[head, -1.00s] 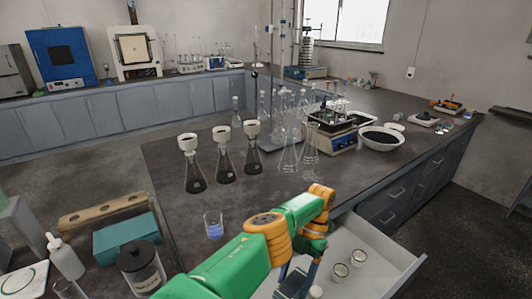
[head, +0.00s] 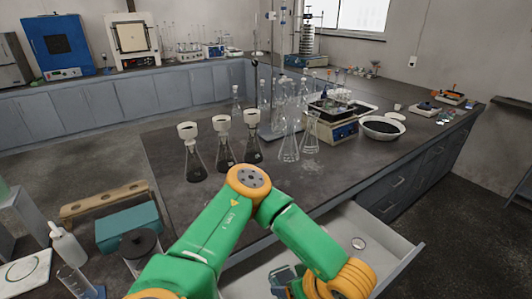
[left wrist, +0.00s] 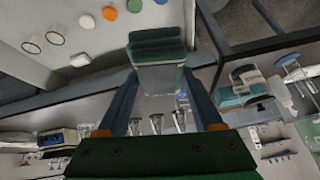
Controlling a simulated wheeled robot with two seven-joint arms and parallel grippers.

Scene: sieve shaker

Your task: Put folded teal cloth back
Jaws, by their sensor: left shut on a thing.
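The folded teal cloth (left wrist: 157,46) shows in the left wrist view as a layered teal block with a paler lower face. It sits between the two fingers of my left gripper (left wrist: 160,72), which is shut on it. In the head view my left arm reaches over the open drawer (head: 385,236), and a small teal and dark patch low in the frame is mostly hidden by the arm, so I cannot tell cloth from gripper there. In the left wrist view the cloth appears against the pale drawer and bench edge. My right gripper is not in view.
The drawer holds glass jars (left wrist: 55,35) and coloured discs (left wrist: 109,13). Flasks with black contents (head: 224,150) stand on the dark bench (head: 330,185). A teal box (head: 128,226), a wooden rack (head: 104,198) and a white bottle (head: 68,246) are at the left.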

